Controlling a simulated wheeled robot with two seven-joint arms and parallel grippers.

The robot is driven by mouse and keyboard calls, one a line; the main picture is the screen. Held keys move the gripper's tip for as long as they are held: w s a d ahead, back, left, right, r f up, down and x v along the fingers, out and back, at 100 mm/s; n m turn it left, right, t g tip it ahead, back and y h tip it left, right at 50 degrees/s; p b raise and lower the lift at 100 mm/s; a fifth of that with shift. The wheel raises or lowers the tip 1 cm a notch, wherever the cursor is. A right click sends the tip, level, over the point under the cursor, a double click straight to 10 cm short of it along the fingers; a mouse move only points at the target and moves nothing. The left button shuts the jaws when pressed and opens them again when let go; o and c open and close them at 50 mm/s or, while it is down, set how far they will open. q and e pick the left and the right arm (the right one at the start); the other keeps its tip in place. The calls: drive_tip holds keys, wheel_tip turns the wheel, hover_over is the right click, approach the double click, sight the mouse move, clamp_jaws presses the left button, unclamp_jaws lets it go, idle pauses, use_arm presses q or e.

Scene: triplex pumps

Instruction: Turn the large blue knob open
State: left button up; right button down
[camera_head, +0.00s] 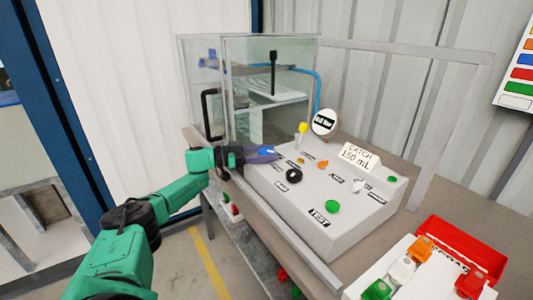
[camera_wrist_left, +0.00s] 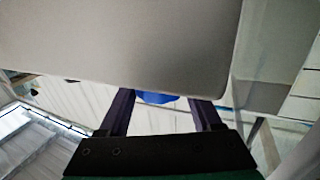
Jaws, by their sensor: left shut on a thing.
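The large blue knob (camera_head: 266,151) is at the left end of the sloped grey control panel (camera_head: 345,222) in the head view. My left gripper (camera_head: 262,154) reaches in from the left and is shut on the knob. In the left wrist view the blue knob (camera_wrist_left: 157,97) shows between the two dark fingers (camera_wrist_left: 160,108), partly hidden by the panel's grey edge (camera_wrist_left: 130,45). My right gripper is in neither view.
The panel carries a black knob (camera_head: 294,175), a green button (camera_head: 332,206), a yellow knob (camera_head: 302,128) and a round gauge (camera_head: 324,122). A glass-walled tank (camera_head: 205,70) stands behind.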

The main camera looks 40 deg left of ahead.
sight(267, 150)
use_arm(q)
drive_tip(key=shift+r, duration=0.15)
drive_tip(key=o, duration=1.4)
wheel_tip(267, 150, up, 20)
drive_tip(key=p, duration=0.3)
